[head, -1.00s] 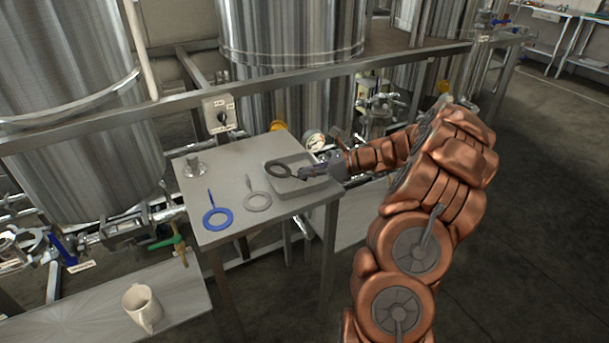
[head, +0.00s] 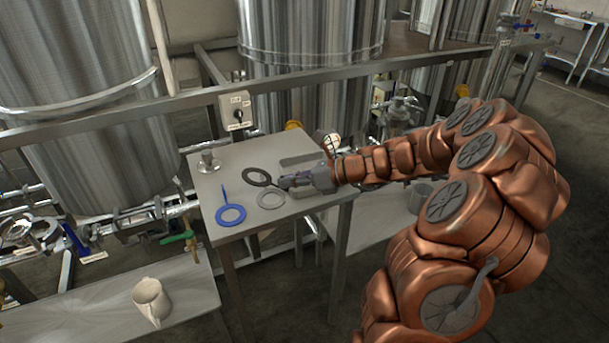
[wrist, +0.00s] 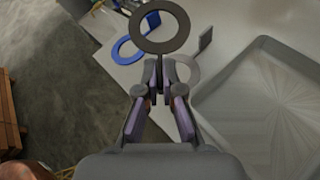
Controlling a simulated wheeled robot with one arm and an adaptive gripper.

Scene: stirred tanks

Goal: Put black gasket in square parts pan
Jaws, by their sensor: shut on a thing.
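The black gasket (head: 248,179) is a dark flat ring. My gripper (head: 283,182) is shut on its tab and holds it out to the left over the steel table. In the wrist view the ring (wrist: 137,27) extends beyond the shut fingertips (wrist: 160,78), with nothing inside the ring. The square parts pan (head: 300,159) is on the table, partly hidden by my gripper in the head view. In the wrist view the pan (wrist: 265,100) lies to the right of my fingers, and its visible floor is empty. The gasket is outside the pan.
A blue gasket (head: 218,216) and a grey gasket (head: 260,200) lie on the table. A small metal fitting (head: 208,161) stands at its back left. A switch box (head: 236,110) and tanks rise behind.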

